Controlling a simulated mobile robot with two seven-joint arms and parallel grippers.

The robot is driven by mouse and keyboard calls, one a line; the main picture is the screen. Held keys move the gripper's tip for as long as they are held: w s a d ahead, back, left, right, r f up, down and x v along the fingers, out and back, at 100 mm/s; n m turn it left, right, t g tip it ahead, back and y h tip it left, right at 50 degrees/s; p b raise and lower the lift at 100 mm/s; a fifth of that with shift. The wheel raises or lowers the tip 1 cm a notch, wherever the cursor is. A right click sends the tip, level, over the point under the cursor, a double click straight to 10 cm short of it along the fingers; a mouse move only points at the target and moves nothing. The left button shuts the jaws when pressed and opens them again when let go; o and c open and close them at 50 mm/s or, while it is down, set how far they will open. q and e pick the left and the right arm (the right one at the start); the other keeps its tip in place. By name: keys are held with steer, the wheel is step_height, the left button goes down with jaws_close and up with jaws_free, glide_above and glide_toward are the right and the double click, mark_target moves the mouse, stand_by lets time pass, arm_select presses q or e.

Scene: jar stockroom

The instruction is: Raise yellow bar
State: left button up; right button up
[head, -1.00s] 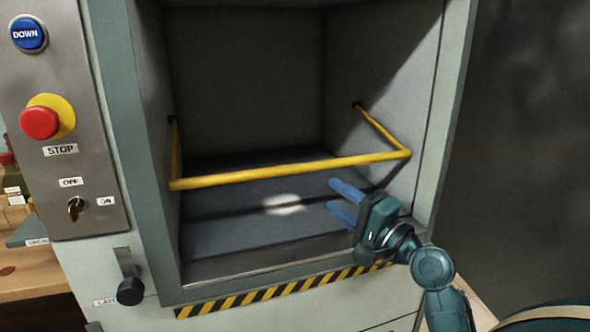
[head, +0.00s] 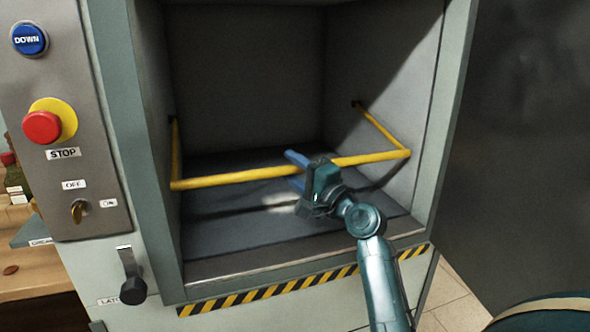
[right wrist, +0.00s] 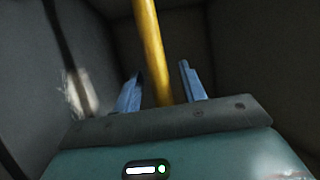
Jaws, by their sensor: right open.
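The yellow bar (head: 235,178) spans the front of the open lift compartment, low down, on two side arms that run back to the side walls. My right gripper (head: 292,170) is at the bar, right of its middle, with its blue fingers open. My left gripper is not in view.
The compartment's floor (head: 230,235) is bare, with a striped edge (head: 290,285) below its front. A panel on the left carries a DOWN button (head: 29,39), a red STOP button (head: 42,127) and a key switch (head: 78,210). A latch handle (head: 132,288) hangs below.

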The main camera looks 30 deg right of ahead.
jaws_close()
stand_by(0.3)
